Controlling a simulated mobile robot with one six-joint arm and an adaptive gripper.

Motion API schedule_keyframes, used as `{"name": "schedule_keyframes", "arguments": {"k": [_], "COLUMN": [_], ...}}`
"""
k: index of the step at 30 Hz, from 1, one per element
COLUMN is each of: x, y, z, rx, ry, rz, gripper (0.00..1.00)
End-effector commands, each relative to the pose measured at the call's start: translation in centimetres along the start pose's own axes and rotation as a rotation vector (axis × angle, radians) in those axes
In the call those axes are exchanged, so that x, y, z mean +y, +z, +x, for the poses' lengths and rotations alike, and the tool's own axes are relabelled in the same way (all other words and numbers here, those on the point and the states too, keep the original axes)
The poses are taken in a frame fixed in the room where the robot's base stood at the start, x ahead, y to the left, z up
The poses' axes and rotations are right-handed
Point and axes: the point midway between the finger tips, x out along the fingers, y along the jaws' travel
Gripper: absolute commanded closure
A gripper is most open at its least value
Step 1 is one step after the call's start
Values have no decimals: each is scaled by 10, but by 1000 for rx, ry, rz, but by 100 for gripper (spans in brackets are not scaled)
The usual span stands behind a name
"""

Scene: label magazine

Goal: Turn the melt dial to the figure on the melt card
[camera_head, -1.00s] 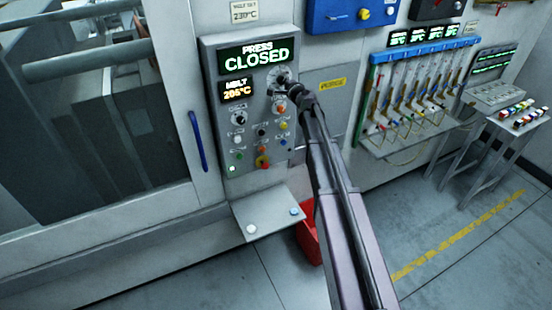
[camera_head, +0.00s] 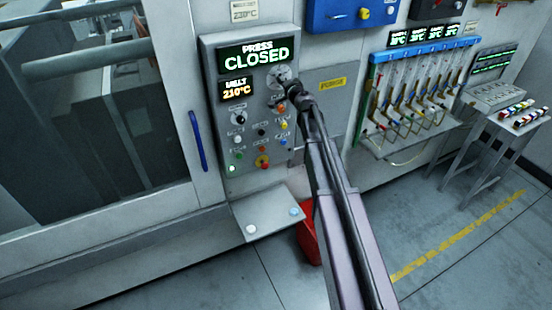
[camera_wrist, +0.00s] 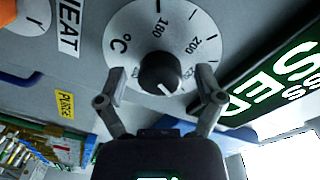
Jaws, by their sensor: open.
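The melt dial (camera_wrist: 125,18) is a white disc with a black knob (camera_wrist: 160,72) at its centre, marked °C, with 180 and 200 legible. It also shows on the press panel in the head view (camera_head: 279,73). A white line on the knob points down and right in the wrist view. The melt display (camera_head: 235,90) reads 210°C. The melt card (camera_head: 244,12) above the panel is small and seems to read 230°C. My gripper (camera_wrist: 160,82) is open, its fingers on either side of the knob with gaps between. Lower scale figures are partly hidden.
The grey press panel (camera_head: 208,120) has several knobs and buttons below the dial. The press display (camera_head: 256,56) reads PRESS CLOSED. A small shelf (camera_head: 262,228) juts out below, beside a red bin (camera_head: 308,240).

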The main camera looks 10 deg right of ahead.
Motion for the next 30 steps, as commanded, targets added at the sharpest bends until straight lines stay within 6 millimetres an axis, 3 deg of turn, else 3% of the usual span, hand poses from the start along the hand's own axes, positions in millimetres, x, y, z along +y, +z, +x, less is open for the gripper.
{"name": "schedule_keyframes", "arguments": {"k": [30], "x": [0], "y": [1], "z": [0], "rx": [35], "ry": [-16], "rz": [-579], "gripper": [13]}}
